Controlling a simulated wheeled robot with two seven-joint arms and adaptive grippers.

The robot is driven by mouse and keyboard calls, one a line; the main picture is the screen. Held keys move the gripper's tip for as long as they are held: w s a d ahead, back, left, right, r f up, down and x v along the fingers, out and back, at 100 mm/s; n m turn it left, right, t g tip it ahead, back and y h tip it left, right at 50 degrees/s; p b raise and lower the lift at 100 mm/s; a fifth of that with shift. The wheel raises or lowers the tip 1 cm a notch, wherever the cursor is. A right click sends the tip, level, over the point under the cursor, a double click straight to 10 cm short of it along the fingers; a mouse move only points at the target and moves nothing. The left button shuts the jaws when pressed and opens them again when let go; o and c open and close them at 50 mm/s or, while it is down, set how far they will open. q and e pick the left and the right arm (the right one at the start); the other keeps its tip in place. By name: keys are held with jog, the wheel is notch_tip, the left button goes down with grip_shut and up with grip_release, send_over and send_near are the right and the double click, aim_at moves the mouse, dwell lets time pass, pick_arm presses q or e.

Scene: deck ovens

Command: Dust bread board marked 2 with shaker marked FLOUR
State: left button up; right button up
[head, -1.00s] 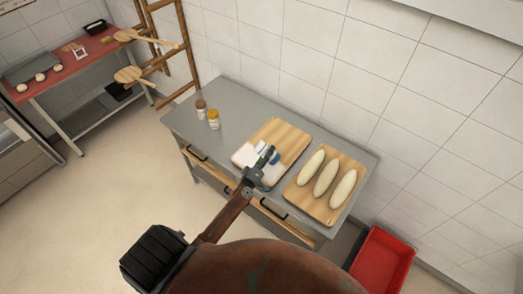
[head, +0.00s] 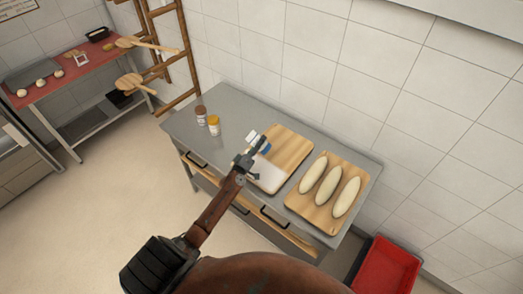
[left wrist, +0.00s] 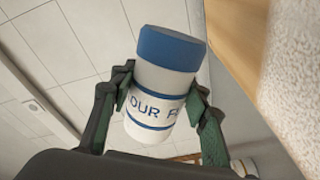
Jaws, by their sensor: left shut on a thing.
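My left gripper (head: 248,160) is shut on a white shaker with a blue cap and blue bands. In the left wrist view the shaker (left wrist: 158,95) shows part of its FLOUR label between the two fingers (left wrist: 160,108). It is held above the left edge of a wooden bread board (head: 291,147). A white layer (head: 268,177) covers the near-left part of this board; the far-right part is bare wood. The wrist view also shows white grainy surface (left wrist: 297,80) close by on the right. No number is readable on the board. My right gripper is not in view.
A second board (head: 318,213) with three pale loaves (head: 328,187) lies to the right on the same grey table (head: 227,103). A brown-topped jar (head: 201,115) and a yellow-topped jar (head: 213,125) stand at the left. A red crate (head: 385,268) is on the floor.

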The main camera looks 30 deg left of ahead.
pick_arm(q)
jog(key=w+a+b, duration=0.6)
jog(key=a+b, duration=0.2)
jog(key=a, duration=0.2)
jog(key=w+d+r+n+p, duration=0.1)
jog(key=d+n+p, duration=0.5)
jog(key=n, duration=0.6)
jog(key=w+d+r+n+p, duration=0.1)
jog(key=d+r+n+p, duration=0.3)
jog(key=n+p, duration=0.5)
jog(key=d+n, duration=0.2)
jog(key=n, duration=0.1)
jog(key=shift+d+r, duration=0.2)
